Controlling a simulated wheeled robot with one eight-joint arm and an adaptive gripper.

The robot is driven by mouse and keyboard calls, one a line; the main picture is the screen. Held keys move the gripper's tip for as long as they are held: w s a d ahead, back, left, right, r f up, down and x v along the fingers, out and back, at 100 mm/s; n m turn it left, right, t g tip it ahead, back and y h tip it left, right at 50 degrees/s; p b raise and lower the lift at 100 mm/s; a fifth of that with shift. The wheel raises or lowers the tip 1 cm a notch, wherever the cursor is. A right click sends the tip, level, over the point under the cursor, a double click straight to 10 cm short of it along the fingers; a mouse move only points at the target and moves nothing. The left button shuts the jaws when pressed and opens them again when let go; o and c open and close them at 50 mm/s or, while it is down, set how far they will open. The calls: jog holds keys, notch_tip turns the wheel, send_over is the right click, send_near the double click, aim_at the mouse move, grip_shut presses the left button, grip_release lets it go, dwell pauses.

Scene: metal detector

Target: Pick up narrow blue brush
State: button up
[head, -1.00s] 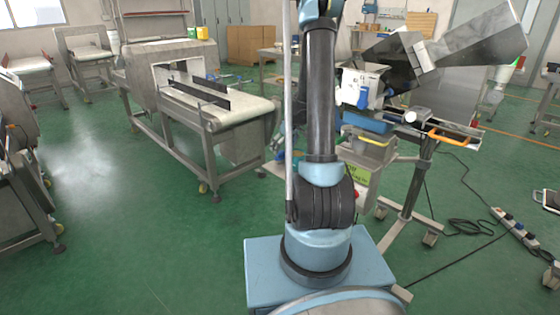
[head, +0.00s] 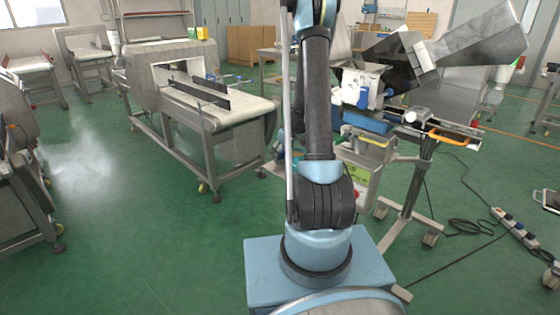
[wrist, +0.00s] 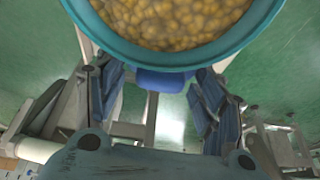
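I cannot make out a narrow blue brush for certain. In the wrist view a plain blue object (wrist: 165,82) shows between my fingers, just under the rim of a round teal container (wrist: 163,58). Only part of it is visible, and I cannot tell what it is. My gripper (wrist: 160,92) is open, with its two blue-grey fingers wide apart and nothing held between them.
The teal container is filled with small yellowish pieces. In the head view a conveyor machine (head: 225,112) stands to the left. A wheeled stand with a blue tray (head: 367,122) and a large metal chute (head: 470,45) is at the right.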

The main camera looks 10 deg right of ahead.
jog(key=shift+c, duration=0.8)
jog(key=shift+r, duration=5)
